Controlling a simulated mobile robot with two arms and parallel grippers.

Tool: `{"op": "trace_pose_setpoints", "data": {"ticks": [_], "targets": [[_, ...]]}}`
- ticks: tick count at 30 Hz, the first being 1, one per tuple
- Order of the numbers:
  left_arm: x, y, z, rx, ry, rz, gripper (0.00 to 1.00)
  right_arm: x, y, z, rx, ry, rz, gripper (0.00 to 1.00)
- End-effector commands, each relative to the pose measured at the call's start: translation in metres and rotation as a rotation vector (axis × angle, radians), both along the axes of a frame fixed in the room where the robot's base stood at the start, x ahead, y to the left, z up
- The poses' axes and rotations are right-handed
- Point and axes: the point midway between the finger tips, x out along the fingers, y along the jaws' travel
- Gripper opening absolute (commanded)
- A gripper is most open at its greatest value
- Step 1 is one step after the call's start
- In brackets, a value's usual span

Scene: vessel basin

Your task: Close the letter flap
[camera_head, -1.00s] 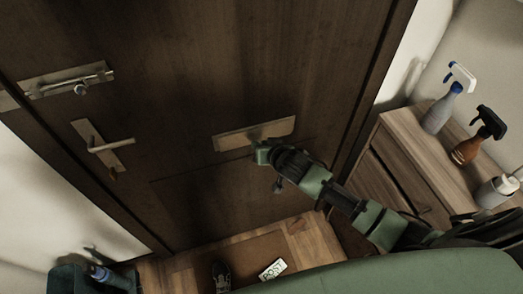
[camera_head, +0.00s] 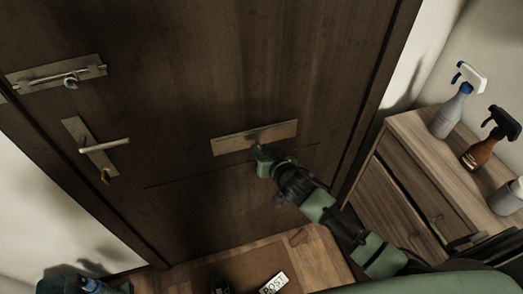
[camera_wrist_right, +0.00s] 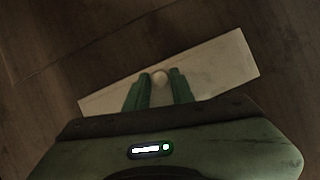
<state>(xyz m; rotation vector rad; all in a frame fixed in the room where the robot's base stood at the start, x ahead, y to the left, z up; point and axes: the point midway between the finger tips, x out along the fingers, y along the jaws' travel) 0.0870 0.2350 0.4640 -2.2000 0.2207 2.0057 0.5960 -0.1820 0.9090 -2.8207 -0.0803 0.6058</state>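The letter flap (camera_head: 230,143) is a pale metal plate across the lower middle of the dark wooden door. It looks nearly flat against the door; a small gap cannot be made out. My right gripper (camera_head: 258,150) is at the flap's lower middle. Contact with the flap cannot be told.
A door handle (camera_head: 105,145) and a bolt (camera_head: 55,77) are on the door's left. A wooden cabinet (camera_head: 425,150) with spray bottles (camera_head: 449,112) stands at right. A doormat (camera_head: 225,272) with a "POST" item (camera_head: 273,282) lies on the floor below.

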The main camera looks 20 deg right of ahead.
Motion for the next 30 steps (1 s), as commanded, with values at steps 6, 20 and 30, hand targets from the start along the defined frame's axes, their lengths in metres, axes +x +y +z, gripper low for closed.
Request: {"op": "trace_pose_setpoints", "data": {"ticks": [6,20,30], "targets": [[0.000,0.000,0.000,0.000,0.000,0.000,0.36,0.000,0.000,0.000,0.000,0.000,0.000,0.43],[0.000,0.000,-0.006,0.000,0.000,0.000,0.36,-0.032,-0.004,0.011,0.001,0.002,0.000,0.43],[0.000,0.000,-0.011,0.000,0.000,0.000,0.36,-0.068,-0.009,0.029,0.000,0.001,-0.001,0.43]]}}
